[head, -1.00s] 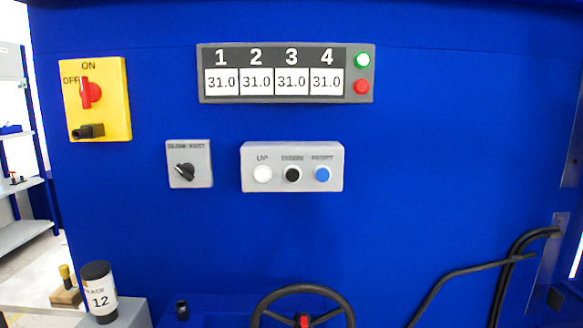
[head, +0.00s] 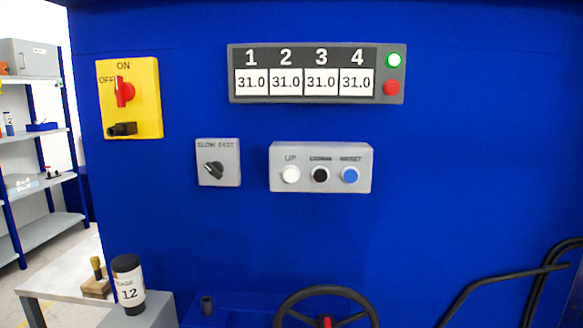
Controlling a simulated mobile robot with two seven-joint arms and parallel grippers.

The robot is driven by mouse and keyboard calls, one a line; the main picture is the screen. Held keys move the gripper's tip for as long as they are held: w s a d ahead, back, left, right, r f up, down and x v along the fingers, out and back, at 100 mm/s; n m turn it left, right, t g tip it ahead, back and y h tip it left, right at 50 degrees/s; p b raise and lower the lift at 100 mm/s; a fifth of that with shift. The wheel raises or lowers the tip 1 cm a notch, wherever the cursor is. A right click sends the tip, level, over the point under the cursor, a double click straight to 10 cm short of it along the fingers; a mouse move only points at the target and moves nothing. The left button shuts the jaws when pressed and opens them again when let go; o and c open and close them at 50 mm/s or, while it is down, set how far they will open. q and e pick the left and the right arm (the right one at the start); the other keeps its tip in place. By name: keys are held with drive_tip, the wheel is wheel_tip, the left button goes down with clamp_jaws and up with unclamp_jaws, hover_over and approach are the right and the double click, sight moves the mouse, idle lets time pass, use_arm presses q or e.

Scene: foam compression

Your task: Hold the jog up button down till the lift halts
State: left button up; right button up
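The white UP button (head: 290,175) sits at the left of a grey button box (head: 320,186) on the blue panel. A black DOWN button (head: 320,175) and a blue RESET button (head: 349,175) are beside it. Above, a display (head: 316,73) reads 31.0 under each of 1, 2, 3 and 4. Neither of my grippers shows in the head view, and nothing touches the buttons.
A SLOW/FAST knob (head: 214,170) and a yellow ON/OFF switch (head: 123,92) are to the left. A steering wheel (head: 327,292) is below. A labelled container (head: 128,287) stands lower left. Shelves (head: 42,185) are at far left; black hoses (head: 500,290) at lower right.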

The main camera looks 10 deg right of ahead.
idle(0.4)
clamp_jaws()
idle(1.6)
